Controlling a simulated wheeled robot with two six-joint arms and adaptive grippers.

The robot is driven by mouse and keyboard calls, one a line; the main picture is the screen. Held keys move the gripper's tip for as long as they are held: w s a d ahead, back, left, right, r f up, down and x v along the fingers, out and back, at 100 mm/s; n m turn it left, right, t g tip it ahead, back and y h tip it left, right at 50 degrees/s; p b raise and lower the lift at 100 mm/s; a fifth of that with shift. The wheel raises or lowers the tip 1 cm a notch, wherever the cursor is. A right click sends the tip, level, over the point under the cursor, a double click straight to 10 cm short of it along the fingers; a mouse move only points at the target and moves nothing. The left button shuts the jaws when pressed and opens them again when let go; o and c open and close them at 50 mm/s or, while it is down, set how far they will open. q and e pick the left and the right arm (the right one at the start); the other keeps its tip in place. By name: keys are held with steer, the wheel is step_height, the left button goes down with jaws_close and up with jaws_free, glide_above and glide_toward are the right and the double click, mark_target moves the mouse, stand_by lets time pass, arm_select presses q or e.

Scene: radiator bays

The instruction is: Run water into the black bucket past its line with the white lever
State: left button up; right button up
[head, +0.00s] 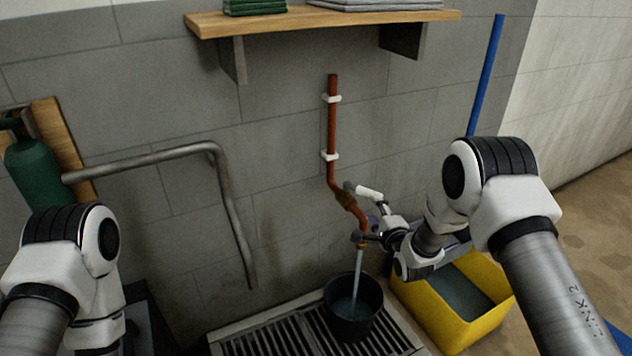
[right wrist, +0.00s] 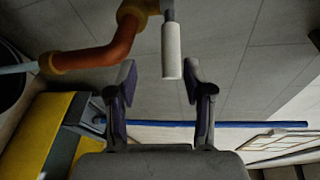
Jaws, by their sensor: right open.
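The black bucket (head: 336,322) stands upright on the floor grate under the tap, with water inside; no line can be made out on it. A water stream (head: 356,283) falls from the copper pipe's spout into it. The white lever (head: 366,191) sticks out to the right from the brass valve (head: 345,199). My right gripper (head: 366,229) is open by the tap, just below the lever. In the right wrist view the lever's white grip (right wrist: 171,52) points down toward the gap between the open fingers (right wrist: 160,82); contact cannot be told. My left gripper is out of view.
A yellow tub (head: 440,327) with grey contents stands right of the bucket. A bent grey pipe (head: 228,190) and a green cylinder (head: 38,170) are at left. A wooden shelf (head: 330,18) hangs above. A blue pole (head: 486,75) leans on the wall.

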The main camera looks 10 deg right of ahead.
mark_target(369, 194)
steer(key=w+b, duration=0.1)
steer(key=w, duration=0.6)
steer(key=shift+w+r, duration=0.15)
jaws_close()
